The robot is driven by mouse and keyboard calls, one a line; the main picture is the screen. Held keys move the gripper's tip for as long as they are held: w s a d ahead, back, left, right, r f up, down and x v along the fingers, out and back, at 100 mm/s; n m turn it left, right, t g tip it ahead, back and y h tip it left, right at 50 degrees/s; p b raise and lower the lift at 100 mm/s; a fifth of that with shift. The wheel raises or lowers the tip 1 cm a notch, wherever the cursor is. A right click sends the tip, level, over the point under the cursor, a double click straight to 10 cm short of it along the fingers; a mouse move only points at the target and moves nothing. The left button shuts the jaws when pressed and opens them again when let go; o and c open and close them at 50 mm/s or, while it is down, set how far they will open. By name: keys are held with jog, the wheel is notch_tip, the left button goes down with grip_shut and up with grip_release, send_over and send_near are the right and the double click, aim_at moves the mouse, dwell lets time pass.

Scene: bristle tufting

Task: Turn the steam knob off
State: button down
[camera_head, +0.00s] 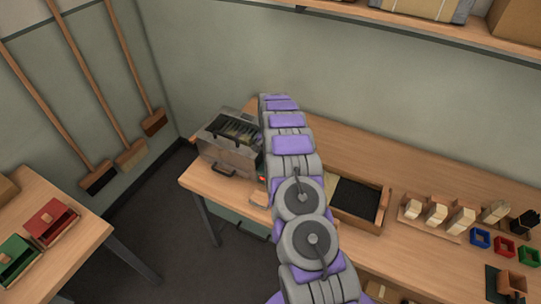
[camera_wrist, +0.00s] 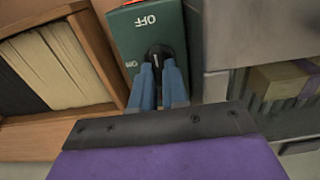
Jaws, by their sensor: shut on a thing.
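The steam knob (camera_wrist: 158,50) is black and sits on a dark green box (camera_wrist: 130,35) in the wrist view. The box carries the white words OFF and ON, seen upside down; OFF is above the knob and ON is to its left. A small pale mark shows on the knob between my fingers. My gripper (camera_wrist: 159,68) has two blue fingers shut on the knob. In the head view my arm hides the gripper and knob; only a sliver of the box (camera_head: 262,181) shows beside the steel machine (camera_head: 232,160).
A wooden tray (camera_head: 345,207) with dark contents lies right of my arm on the workbench (camera_head: 400,170). Brush blocks (camera_head: 437,213) and small coloured bins (camera_head: 503,246) stand farther right. In the wrist view, a wooden compartment (camera_wrist: 92,52) is close left and grey metal (camera_wrist: 222,40) close right.

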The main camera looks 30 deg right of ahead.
jog(key=c, duration=1.1)
grip_release()
jog(key=shift+w, duration=0.1)
jog(key=shift+c, duration=0.2)
notch_tip(320, 180, up, 17)
jog(key=p, duration=0.1)
jog(key=shift+r, duration=0.15)
jog(key=shift+d, duration=0.1)
